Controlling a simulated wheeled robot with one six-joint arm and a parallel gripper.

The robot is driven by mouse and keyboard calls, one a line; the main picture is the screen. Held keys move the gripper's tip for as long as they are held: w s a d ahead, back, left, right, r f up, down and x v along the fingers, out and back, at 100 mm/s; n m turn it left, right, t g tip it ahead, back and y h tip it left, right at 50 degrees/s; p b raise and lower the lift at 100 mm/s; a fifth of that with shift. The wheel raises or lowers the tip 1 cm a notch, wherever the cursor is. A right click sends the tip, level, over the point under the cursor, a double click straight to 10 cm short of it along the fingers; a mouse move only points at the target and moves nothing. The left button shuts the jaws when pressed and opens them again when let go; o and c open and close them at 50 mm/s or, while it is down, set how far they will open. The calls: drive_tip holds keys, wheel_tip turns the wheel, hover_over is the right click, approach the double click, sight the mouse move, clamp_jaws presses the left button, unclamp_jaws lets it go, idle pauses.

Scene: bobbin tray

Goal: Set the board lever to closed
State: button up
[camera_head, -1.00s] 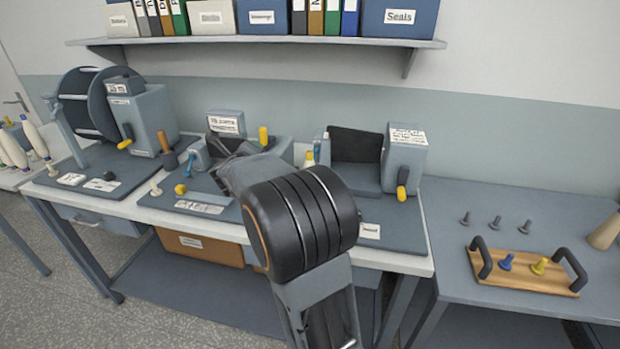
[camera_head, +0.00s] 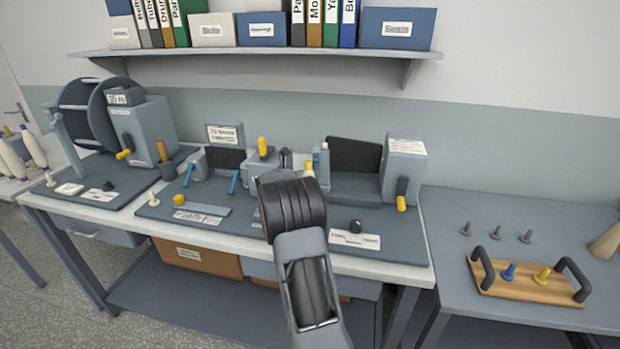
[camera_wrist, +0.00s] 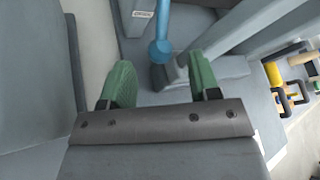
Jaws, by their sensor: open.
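In the wrist view my gripper (camera_wrist: 160,72) is open, its two green fingers apart. A blue round-ended lever (camera_wrist: 160,48) shows beyond and between the fingertips, with no visible contact. In the head view my arm hides my gripper. The middle station has a yellow-handled lever (camera_head: 263,147) standing up and two blue levers, one at its left (camera_head: 188,174) and one nearer its middle (camera_head: 233,182). The right station has a yellow-handled lever (camera_head: 402,198) pointing down. I cannot read which lever is labelled as the board lever.
A sign (camera_head: 224,134) stands behind the middle station. A reel machine (camera_head: 143,130) is at the left. A wooden tray (camera_head: 510,285) with black handles holds a blue and a yellow peg on the right table (camera_head: 450,265). A shelf (camera_head: 250,53) runs above the bench.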

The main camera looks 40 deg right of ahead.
drive_tip(key=shift+x, duration=1.6)
clamp_jaws()
